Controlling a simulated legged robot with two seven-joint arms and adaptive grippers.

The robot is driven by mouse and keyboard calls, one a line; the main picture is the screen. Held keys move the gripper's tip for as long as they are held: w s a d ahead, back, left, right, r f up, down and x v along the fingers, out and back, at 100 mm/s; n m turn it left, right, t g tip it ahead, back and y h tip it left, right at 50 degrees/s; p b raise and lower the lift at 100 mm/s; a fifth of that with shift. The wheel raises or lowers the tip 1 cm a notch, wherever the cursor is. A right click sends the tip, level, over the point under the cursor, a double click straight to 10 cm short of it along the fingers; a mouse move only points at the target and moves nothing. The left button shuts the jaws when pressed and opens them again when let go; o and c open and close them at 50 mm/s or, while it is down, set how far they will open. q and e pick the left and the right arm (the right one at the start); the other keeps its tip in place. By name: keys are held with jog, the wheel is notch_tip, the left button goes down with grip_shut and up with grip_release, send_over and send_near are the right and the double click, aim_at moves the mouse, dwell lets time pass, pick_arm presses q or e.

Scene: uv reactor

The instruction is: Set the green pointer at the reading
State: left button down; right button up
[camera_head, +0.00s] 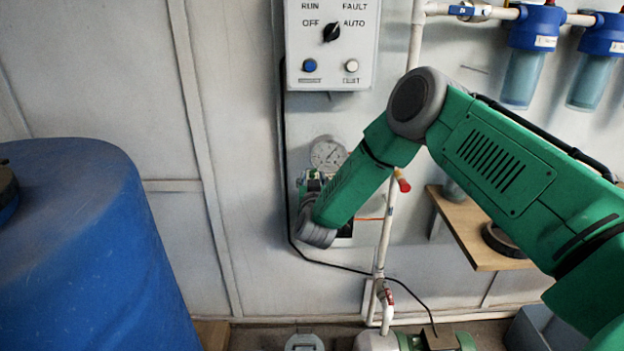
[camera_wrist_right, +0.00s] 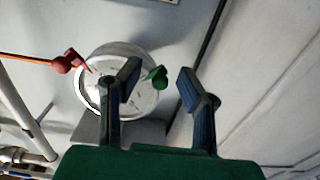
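A round gauge (camera_head: 328,154) with a pale dial is mounted on the wall; it fills the upper left of the right wrist view (camera_wrist_right: 115,85). The green pointer (camera_wrist_right: 155,77) is a small green tab at the dial's right side. A red pointer (camera_wrist_right: 66,62) sits at the dial's upper left. My right gripper (camera_wrist_right: 158,71) is open, its two dark fingers apart in front of the gauge. The green pointer shows in the gap between the fingertips, with no contact visible. In the head view, my right gripper (camera_head: 312,180) is small and partly hidden by my forearm. My left gripper is not in view.
A control box (camera_head: 331,45) hangs above the gauge. A white vertical pipe (camera_head: 388,225) with a red-handled valve runs right of it. A blue barrel (camera_head: 85,250) stands at left. A wooden shelf (camera_head: 470,235) and blue-topped filters (camera_head: 535,30) are at right.

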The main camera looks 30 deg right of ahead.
jog(key=shift+w+d, duration=0.2)
jog(key=shift+a, duration=0.1)
jog(key=shift+a, duration=0.1)
grip_shut()
jog(key=shift+r, duration=0.1)
